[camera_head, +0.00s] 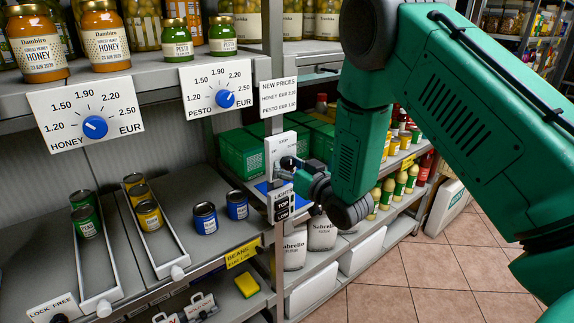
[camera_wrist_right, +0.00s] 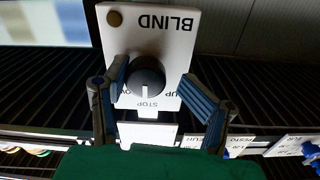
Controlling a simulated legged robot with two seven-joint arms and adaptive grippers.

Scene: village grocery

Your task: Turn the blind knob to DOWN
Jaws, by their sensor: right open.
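The blind knob (camera_wrist_right: 146,77) is a dark round knob on a white plate (camera_wrist_right: 178,45) marked BLIND, which shows upside down in the right wrist view. Its white pointer line faces the STOP mark. The UP mark is beside STOP on the right; the mark on the left is mostly hidden by a finger. My right gripper (camera_wrist_right: 152,80) is open, with one blue-grey finger on each side of the knob. I cannot tell whether they touch it. In the head view my right gripper (camera_head: 293,172) is at the plate (camera_head: 279,148) on the shelf post and hides the knob.
A light switch plate (camera_head: 282,207) is just below on the same post. A price sign (camera_head: 278,97) hangs above it. Shelves hold honey jars (camera_head: 102,38), a honey dial (camera_head: 95,127), a pesto dial (camera_head: 225,99) and cans (camera_head: 205,217). Open tiled floor (camera_head: 400,285) lies at lower right.

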